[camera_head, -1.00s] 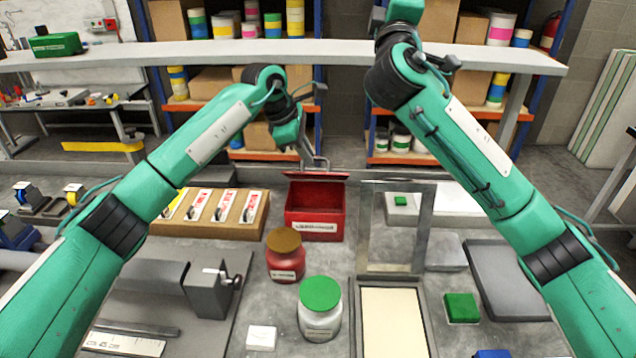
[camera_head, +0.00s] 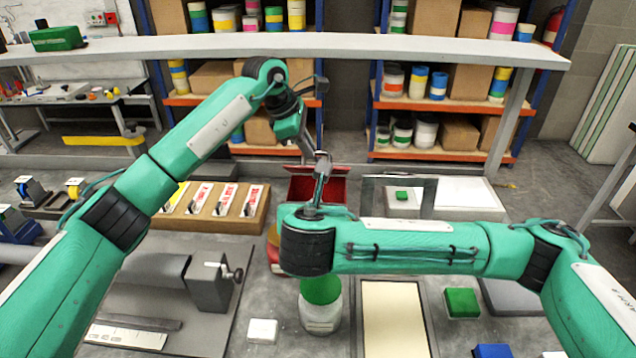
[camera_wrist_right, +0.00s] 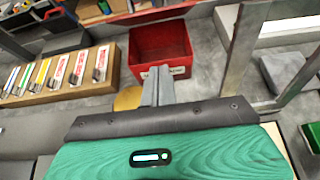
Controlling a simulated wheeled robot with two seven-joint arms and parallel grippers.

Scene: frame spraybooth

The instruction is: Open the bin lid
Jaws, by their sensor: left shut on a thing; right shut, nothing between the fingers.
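The red bin (camera_head: 334,188) stands at the back middle of the bench, partly hidden behind my right gripper. In the right wrist view the bin (camera_wrist_right: 160,48) is uncovered and its empty-looking inside shows. Its lid (camera_head: 340,170) is raised at the back edge. My left gripper (camera_head: 306,156) reaches down from the left behind the bin, shut on the lid; the exact grip is hard to see. My right gripper (camera_head: 322,164) is shut and empty, in front of the bin. Its closed fingers (camera_wrist_right: 156,82) point toward the bin's front wall in the right wrist view.
A green-lidded jar (camera_head: 320,312) stands below my right forearm. A brown-lidded jar (camera_wrist_right: 129,98) is mostly hidden near the bin. A long shelf (camera_head: 430,47) crosses behind.

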